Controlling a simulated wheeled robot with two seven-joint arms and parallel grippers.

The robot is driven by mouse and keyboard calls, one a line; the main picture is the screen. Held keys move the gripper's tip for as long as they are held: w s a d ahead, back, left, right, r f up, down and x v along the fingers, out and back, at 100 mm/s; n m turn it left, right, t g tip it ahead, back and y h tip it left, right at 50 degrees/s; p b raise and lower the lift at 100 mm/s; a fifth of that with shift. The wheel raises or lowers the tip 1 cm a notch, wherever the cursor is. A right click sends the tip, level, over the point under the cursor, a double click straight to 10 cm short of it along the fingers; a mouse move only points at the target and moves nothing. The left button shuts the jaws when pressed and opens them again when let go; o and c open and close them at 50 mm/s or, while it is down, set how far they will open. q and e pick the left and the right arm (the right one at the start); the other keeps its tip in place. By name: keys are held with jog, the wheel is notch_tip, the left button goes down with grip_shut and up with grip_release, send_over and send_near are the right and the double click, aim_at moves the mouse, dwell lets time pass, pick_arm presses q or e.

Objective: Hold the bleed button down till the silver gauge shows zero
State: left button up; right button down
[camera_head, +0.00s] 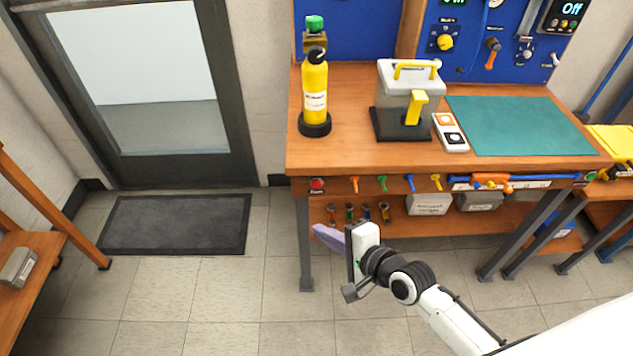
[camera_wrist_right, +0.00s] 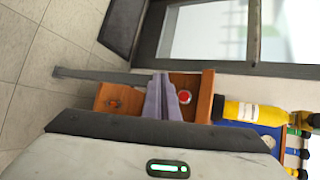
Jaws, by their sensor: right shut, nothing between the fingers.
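I cannot make out a silver gauge or a button marked as bleed in either view; the blue panel (camera_head: 497,50) is cut off at the top of the head view. A red round button (camera_head: 317,185) sits on the bench's front edge at its left end. It also shows in the right wrist view (camera_wrist_right: 185,97), just beyond my fingers; I cannot tell what it is for. My right gripper (camera_head: 318,231) is shut and empty, in front of the bench's left end, below the top's height. In the wrist view its pale purple fingers (camera_wrist_right: 160,98) lie together. My left gripper is out of view.
The wooden bench (camera_head: 350,150) carries a yellow bottle (camera_head: 315,88), a grey box with yellow handles (camera_head: 408,90), a switch block (camera_head: 450,132) and a green mat (camera_head: 520,126). Coloured tools hang along its front edge. Floor to the left is free, with a dark doormat (camera_head: 177,224).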

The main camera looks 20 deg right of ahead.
aim_at(316, 184)
jog(key=shift+w+r+m, duration=0.35)
jog(key=shift+w+m, duration=0.05)
jog(key=shift+m, duration=0.1)
pick_arm(q)
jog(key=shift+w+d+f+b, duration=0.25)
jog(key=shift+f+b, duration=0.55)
jog(key=shift+b, duration=0.45)
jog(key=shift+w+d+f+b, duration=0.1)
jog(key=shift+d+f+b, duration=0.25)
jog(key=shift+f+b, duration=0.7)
pick_arm(e)
jog(key=w+d, duration=0.2)
jog(key=w, duration=0.6)
jog(key=shift+w+d, duration=0.2)
jog(key=shift+d, duration=0.05)
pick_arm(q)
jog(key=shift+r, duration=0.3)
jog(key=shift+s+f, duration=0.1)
pick_arm(e)
jog(key=shift+w, duration=0.1)
